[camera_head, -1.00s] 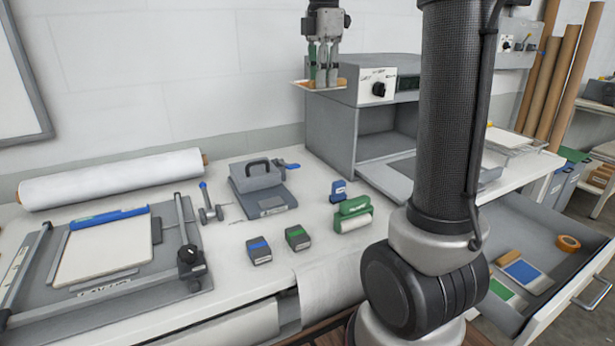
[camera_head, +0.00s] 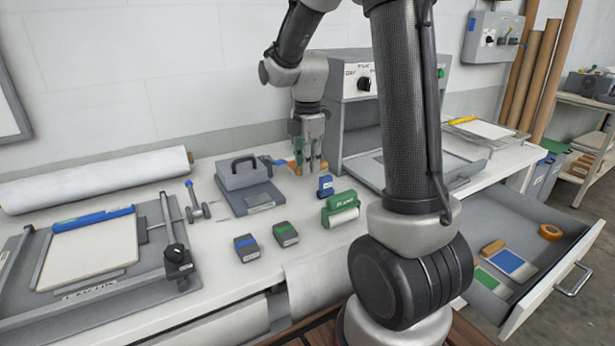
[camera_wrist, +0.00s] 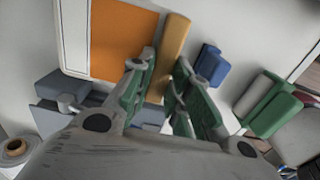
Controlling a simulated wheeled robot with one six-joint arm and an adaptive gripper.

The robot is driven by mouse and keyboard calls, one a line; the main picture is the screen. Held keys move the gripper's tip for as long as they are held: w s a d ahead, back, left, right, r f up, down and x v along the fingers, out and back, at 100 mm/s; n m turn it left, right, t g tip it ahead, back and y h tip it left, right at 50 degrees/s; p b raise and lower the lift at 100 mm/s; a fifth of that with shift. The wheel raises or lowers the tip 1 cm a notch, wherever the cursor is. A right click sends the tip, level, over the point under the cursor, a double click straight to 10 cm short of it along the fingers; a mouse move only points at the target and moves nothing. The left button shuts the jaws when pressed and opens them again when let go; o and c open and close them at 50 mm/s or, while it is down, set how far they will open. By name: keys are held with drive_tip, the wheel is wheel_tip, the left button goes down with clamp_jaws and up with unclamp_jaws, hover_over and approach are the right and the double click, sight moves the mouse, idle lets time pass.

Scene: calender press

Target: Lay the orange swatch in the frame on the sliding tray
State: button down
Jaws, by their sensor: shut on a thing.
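My gripper (camera_head: 308,167) is low over the back of the bench, just left of the press. In the wrist view my gripper (camera_wrist: 162,82) is shut on the tan grip block at one edge of the orange swatch (camera_wrist: 118,40). The swatch is an orange sheet with a pale border. In the head view only a bit of orange shows by the fingers; whether it touches the bench cannot be told. The sliding tray (camera_head: 455,181) is grey and extends from the front of the press (camera_head: 351,115). My arm hides part of it, and the frame is not clearly visible.
A grey handled block (camera_head: 243,178), a blue stamp (camera_head: 326,186) and a green roller (camera_head: 341,206) are near my gripper. A white roll (camera_head: 95,178) lies at the back left. The open drawer (camera_head: 548,282) at right holds blue and green swatches.

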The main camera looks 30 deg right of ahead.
sight(308, 187)
drive_tip(key=shift+f, duration=2.1)
drive_tip(key=shift+f, duration=0.1)
drive_tip(key=c, duration=1.3)
unclamp_jaws()
